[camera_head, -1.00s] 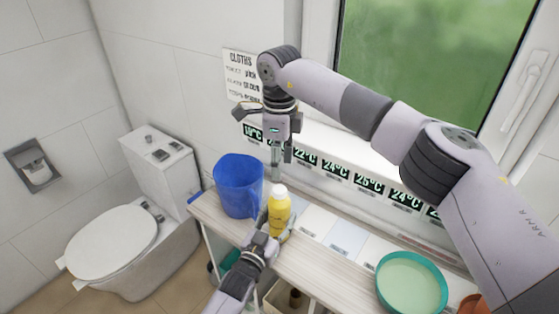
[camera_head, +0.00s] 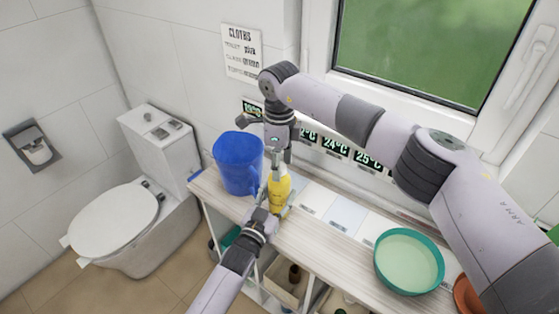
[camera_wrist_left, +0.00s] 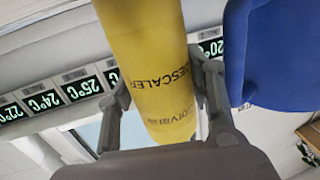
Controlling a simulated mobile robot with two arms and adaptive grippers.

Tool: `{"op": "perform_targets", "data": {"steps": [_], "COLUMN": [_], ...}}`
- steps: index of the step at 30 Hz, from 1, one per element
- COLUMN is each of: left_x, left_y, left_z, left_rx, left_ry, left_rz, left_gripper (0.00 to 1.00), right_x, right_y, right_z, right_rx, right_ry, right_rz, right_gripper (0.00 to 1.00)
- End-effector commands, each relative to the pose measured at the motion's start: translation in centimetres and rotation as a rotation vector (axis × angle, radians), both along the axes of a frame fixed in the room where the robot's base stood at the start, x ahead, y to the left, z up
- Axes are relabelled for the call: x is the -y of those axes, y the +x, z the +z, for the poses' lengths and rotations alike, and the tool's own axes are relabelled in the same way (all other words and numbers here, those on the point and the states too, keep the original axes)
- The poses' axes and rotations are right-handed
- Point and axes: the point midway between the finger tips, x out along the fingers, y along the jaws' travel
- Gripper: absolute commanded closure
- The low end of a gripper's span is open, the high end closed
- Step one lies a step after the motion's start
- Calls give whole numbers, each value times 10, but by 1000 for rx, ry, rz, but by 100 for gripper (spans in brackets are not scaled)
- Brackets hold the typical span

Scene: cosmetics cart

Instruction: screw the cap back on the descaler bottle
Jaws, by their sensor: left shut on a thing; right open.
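The yellow descaler bottle (camera_head: 280,192) stands upright on the narrow counter. My left gripper (camera_head: 271,208) is shut on it from the front, low on its body. The left wrist view shows the bottle (camera_wrist_left: 150,55) between the two fingers, its "DESCALER" lettering upside down. My right gripper (camera_head: 278,164) is open and points down right over the bottle's top, its fingers at the neck. The white top is mostly hidden by these fingers, so I cannot tell how the cap sits or whether the fingers touch it.
A blue jug (camera_head: 238,163) stands close to the left of the bottle; it also shows in the left wrist view (camera_wrist_left: 275,55). A teal round dish (camera_head: 409,262) and an orange dish (camera_head: 467,297) are at the right. Pale labelled panels lie along the counter's back. A toilet (camera_head: 115,220) is at the left.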

Motion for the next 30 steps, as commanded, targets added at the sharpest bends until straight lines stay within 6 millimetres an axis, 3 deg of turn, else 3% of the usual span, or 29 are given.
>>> {"op": "perform_targets", "data": {"steps": [21, 29, 30], "left_x": [0, 0, 0], "left_y": [0, 0, 0], "left_z": [0, 0, 0], "left_rx": [0, 0, 0], "left_ry": [0, 0, 0], "left_rz": [0, 0, 0], "left_gripper": [100, 100, 100], "right_x": [0, 0, 0], "right_y": [0, 0, 0], "right_z": [0, 0, 0], "right_rx": [0, 0, 0], "right_ry": [0, 0, 0], "right_rz": [0, -3, -3], "right_gripper": [100, 100, 70]}}
